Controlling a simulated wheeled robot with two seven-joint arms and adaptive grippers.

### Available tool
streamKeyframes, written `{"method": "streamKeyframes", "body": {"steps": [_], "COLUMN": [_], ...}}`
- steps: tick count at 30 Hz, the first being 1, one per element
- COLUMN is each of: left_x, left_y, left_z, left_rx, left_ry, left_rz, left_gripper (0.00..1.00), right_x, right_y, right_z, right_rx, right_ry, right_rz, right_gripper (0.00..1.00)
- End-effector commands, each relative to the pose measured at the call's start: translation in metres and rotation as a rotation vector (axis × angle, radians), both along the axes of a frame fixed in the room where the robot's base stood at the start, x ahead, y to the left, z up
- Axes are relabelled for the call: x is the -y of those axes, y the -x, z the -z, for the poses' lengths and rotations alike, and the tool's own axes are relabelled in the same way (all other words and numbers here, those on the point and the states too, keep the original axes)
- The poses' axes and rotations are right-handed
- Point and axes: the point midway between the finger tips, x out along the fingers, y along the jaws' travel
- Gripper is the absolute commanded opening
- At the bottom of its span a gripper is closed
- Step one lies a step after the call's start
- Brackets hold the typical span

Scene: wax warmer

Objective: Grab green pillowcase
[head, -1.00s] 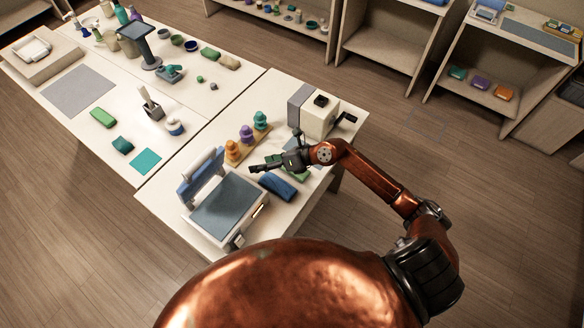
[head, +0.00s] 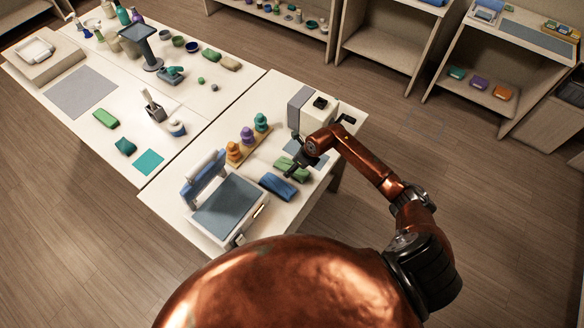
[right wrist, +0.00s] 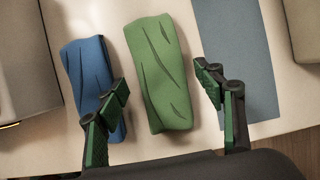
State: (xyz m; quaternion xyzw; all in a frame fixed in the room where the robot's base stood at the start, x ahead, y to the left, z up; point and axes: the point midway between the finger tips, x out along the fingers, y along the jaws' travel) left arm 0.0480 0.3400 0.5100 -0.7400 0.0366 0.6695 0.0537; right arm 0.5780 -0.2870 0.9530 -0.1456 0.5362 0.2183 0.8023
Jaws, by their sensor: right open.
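The green pillowcase (head: 292,168), a folded soft bundle, lies on the near table beside the blue bundle. In the right wrist view the green pillowcase (right wrist: 158,75) lies between the two fingers and reaches beyond them. My right gripper (head: 293,168) is over it in the head view, partly covering it. In the right wrist view my right gripper (right wrist: 166,88) is open, with its left finger over the lower part of the blue bundle (right wrist: 90,80) and its right finger over the grey-blue mat (right wrist: 238,60). My left gripper is not in view.
A heat press (head: 228,205) stands at the table's near left. A wooden board (head: 237,158) with orange, purple and teal figures is behind the bundles. A white and grey machine (head: 318,112) stands at the far right. Another green bundle (head: 106,118) lies on the left table.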

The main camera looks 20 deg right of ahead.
Motion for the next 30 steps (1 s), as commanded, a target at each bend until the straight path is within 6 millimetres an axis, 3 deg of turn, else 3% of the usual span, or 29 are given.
{"method": "streamKeyframes", "body": {"steps": [4, 11, 30], "left_x": [-0.0007, -0.0012, -0.0009], "left_y": [0.0002, 0.0001, -0.0005], "left_z": [-0.0027, -0.0022, -0.0023], "left_rx": [0.0, 0.0, 0.001], "left_ry": [-0.001, -0.001, -0.001], "left_rz": [0.0, 0.0, 0.001], "left_gripper": [0.4, 0.4, 0.4], "right_x": [-0.0022, -0.0023, -0.0022], "right_y": [-0.0037, -0.0041, -0.004], "right_z": [0.0109, 0.0121, 0.0118], "right_rx": [0.0, 0.001, 0.0], "right_ry": [0.0, 0.001, 0.0], "right_rz": [0.001, -0.001, -0.001], "right_gripper": [0.62, 0.62, 0.18]}}
